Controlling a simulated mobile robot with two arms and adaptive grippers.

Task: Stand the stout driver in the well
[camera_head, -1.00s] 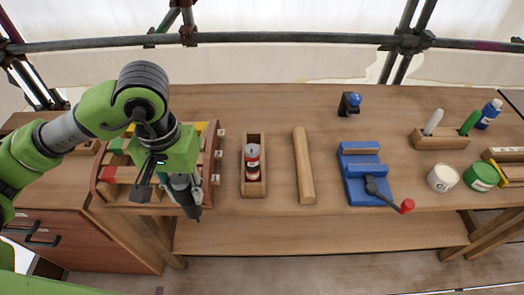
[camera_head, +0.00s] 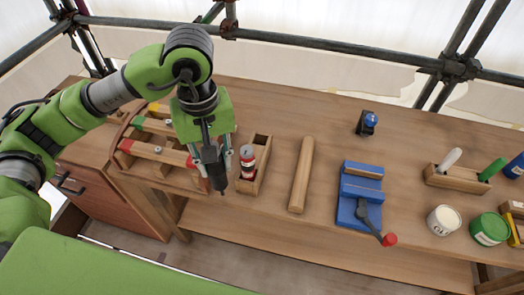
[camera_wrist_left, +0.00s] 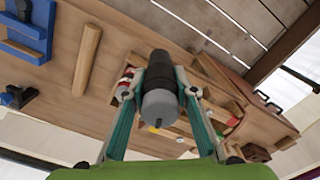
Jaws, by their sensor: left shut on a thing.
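The stout driver (camera_head: 215,171), a thick dark tool, is held by my left gripper (camera_head: 212,158) and hangs roughly upright, slightly tilted. In the left wrist view the driver (camera_wrist_left: 160,72) shows a black body and a grey end between the two fingers. The narrow wooden box (camera_head: 262,174), which looks like the well, is just right of the gripper. A red and white can-like thing (camera_head: 247,160) stands in it. The driver's lower end appears beside the box, in front of the tray's right end; its height above the bench is unclear. My right gripper is out of view.
A wooden tray (camera_head: 118,158) with red, green and yellow things is left of the gripper. A wooden bar (camera_head: 301,175) and a blue vise (camera_head: 359,193) are to the right. Tins and a holder with pens (camera_head: 455,179) stand farther right. Bare bench lies between them.

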